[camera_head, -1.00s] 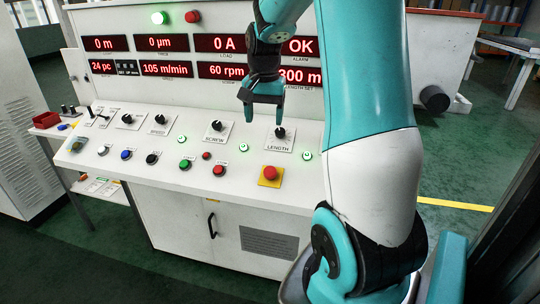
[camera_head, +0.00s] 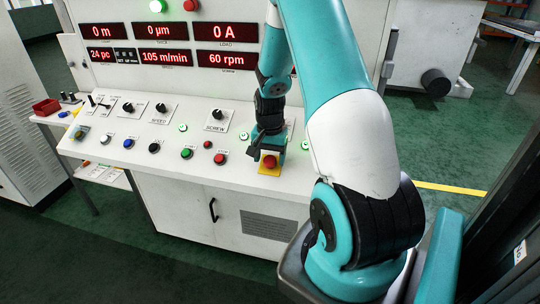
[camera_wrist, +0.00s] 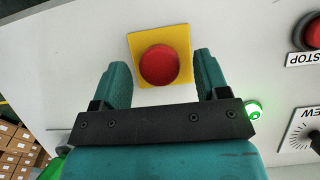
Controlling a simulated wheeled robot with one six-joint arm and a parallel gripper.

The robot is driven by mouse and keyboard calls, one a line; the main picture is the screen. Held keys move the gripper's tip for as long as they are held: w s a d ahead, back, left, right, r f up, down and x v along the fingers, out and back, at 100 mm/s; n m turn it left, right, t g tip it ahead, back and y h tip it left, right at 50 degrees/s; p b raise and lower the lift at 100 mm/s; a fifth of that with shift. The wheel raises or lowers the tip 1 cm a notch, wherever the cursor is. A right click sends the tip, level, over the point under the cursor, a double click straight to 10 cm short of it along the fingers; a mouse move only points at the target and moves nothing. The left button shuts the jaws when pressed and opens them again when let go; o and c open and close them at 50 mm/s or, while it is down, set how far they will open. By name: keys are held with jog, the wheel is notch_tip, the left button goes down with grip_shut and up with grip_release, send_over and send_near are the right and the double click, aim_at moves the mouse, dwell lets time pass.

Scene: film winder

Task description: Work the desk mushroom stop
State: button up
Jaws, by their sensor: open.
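The desk mushroom stop is a red round button (camera_head: 269,161) on a yellow square plate (camera_head: 268,171), at the right part of the sloping white desk. In the wrist view the red cap (camera_wrist: 159,65) sits on its yellow plate (camera_wrist: 183,43), centred in the gap between my fingers. My gripper (camera_head: 268,150) is over the stop in the head view; in the wrist view my gripper (camera_wrist: 160,75) is open, with one teal finger on each side of the cap. I see a gap between each finger and the cap. The height of the fingertips above the desk is hard to tell.
A red STOP button (camera_head: 220,159) and a green button (camera_head: 186,153) stand to the left on the desk. The SCREW knob (camera_head: 217,114) is behind them. A lit green button (camera_wrist: 253,110) lies close to the right finger in the wrist view. My arm hides the LENGTH knob.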

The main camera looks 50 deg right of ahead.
aim_at(269, 162)
jog(key=shift+f, duration=0.4)
jog(key=c, duration=1.2)
jog(key=shift+s+a+r+p, duration=0.1)
jog(key=shift+a+r+p, duration=0.1)
jog(key=shift+r, duration=0.3)
jog(key=shift+a+r+p, duration=0.2)
jog(key=shift+r, duration=0.25)
jog(key=shift+c, duration=0.3)
jog(key=o, duration=1.3)
jog(key=shift+c, duration=0.2)
notch_tip(269, 162, up, 18)
jog(key=b, duration=0.3)
jog(key=shift+f, duration=0.25)
